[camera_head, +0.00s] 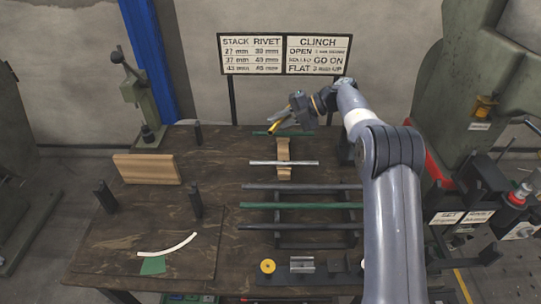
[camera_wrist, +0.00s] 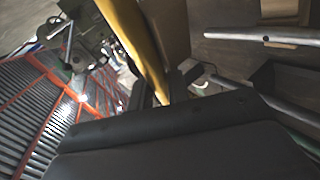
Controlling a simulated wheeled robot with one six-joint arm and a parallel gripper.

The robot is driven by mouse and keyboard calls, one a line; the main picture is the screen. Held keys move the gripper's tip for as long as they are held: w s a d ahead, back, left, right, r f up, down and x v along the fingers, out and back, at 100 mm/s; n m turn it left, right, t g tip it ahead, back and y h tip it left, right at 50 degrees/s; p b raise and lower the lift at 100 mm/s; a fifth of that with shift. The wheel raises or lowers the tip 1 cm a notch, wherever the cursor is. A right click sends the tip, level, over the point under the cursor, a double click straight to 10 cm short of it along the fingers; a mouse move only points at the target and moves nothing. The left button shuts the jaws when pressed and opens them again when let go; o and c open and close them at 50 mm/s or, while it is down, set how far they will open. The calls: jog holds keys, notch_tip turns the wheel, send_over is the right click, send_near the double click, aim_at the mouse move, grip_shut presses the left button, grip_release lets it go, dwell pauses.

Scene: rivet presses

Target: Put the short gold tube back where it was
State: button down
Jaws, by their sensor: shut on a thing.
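The short gold tube (camera_head: 273,128) is in my gripper (camera_head: 279,119), over the back of the workbench, and slants down to the left. In the wrist view the gold tube (camera_wrist: 134,40) runs from the top edge down between the dark fingers (camera_wrist: 161,88), which are shut on it. Its lower end is hidden behind the gripper body. In the head view the tube overlaps a green rod at the back of the bench; I cannot tell how far above it the tube is.
A silver rod (camera_head: 270,162) lies across a wooden stand (camera_head: 284,146). Several grey and green rods lie on a rack (camera_head: 303,226) nearer the front. A wooden block (camera_head: 147,169) and dark posts (camera_head: 196,197) stand on the left. Signs (camera_head: 252,54) rise behind the bench.

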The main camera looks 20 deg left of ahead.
jog(key=shift+s+d+f, duration=0.1)
jog(key=shift+f, duration=0.15)
notch_tip(320, 180, down, 10)
jog(key=shift+s+r+p, duration=0.1)
jog(key=shift+p, duration=0.35)
jog(key=shift+f+b, duration=0.45)
jog(key=shift+f, duration=0.2)
jog(key=shift+f, duration=0.1)
jog(key=c, duration=1.3)
grip_release()
jog(key=shift+c, duration=0.2)
jog(key=shift+r, duration=0.35)
jog(key=v, duration=0.7)
jog(key=shift+w+r, duration=0.2)
jog(key=shift+r, duration=0.25)
jog(key=shift+d, duration=0.15)
